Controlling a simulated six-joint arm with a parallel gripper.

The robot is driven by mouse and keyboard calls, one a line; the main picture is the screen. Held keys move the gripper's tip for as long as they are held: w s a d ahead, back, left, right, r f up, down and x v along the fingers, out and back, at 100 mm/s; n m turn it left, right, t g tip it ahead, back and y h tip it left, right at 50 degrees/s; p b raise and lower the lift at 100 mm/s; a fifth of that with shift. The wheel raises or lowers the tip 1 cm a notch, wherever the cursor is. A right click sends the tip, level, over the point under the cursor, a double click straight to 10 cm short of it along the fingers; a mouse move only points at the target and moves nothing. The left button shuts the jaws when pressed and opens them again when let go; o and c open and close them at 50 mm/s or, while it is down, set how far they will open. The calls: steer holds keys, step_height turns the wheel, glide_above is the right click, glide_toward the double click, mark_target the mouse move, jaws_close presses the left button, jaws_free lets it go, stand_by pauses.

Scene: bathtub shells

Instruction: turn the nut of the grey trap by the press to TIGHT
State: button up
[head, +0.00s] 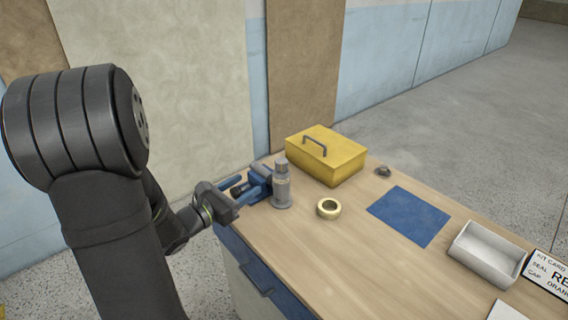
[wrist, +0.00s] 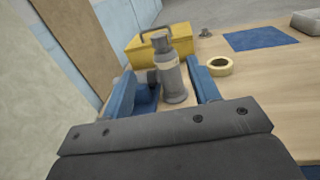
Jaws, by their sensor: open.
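The grey trap (head: 282,187) stands upright on the bench, a cylinder with a narrower top. In the wrist view the trap (wrist: 173,80) shows between my two blue fingers, beyond their tips. A paler collar, perhaps the nut (wrist: 165,60), sits below its narrow top; no TIGHT mark is readable. My gripper (head: 248,187) is open and empty, left of the trap in the head view; it also shows in the wrist view (wrist: 160,72). A blue and dark fixture, apparently the press (wrist: 147,92), is beside the trap, partly hidden by my left finger.
A yellow box (head: 325,158) with a handle stands behind the trap. A yellowish ring (head: 328,208) lies to its right. A small grey part (head: 383,171), a blue mat (head: 409,216), a white tray (head: 487,252) and a printed card (head: 548,272) lie farther right. The front middle of the bench is clear.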

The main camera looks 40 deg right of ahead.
mark_target(286, 160)
steer(key=shift+m+g, duration=0.3)
steer(key=shift+g, duration=0.2)
steer(key=d, duration=0.5)
steer(key=w+d, duration=0.1)
steer(key=d, duration=0.5)
steer(key=w+d, duration=0.1)
steer(key=d, duration=0.5)
steer(key=shift+f, duration=0.2)
steer(key=c, duration=1)
